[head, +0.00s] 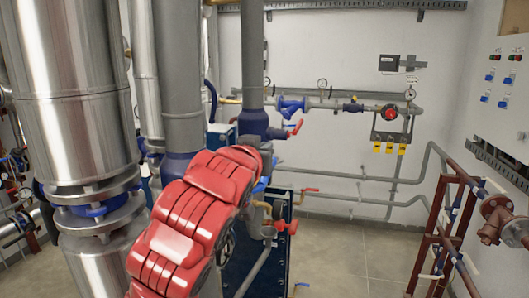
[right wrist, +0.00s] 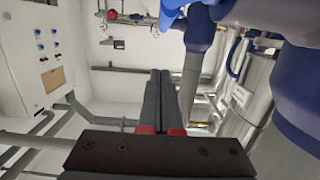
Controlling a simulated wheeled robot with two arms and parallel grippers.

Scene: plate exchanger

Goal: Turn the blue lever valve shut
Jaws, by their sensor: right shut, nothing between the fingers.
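My right gripper (right wrist: 160,75) shows in the right wrist view with its two dark fingers pressed together, nothing between them. In the head view my red right forearm reaches up to the pipework and hides most of that gripper. A small blue part (head: 261,185), possibly the blue lever, shows just right of the forearm's end, partly covered. I cannot tell its angle or whether the gripper touches it. In the right wrist view a large blue fitting (right wrist: 202,28) lies near, up and right of the fingertips, apart from them in the picture. My left gripper is out of view.
Red-handled valves (head: 288,227) sit just right of my forearm. A big steel column (head: 75,95) and a grey pipe (head: 181,75) stand left and behind. A red pipe frame (head: 440,235) stands at right. The floor (head: 345,245) between is clear.

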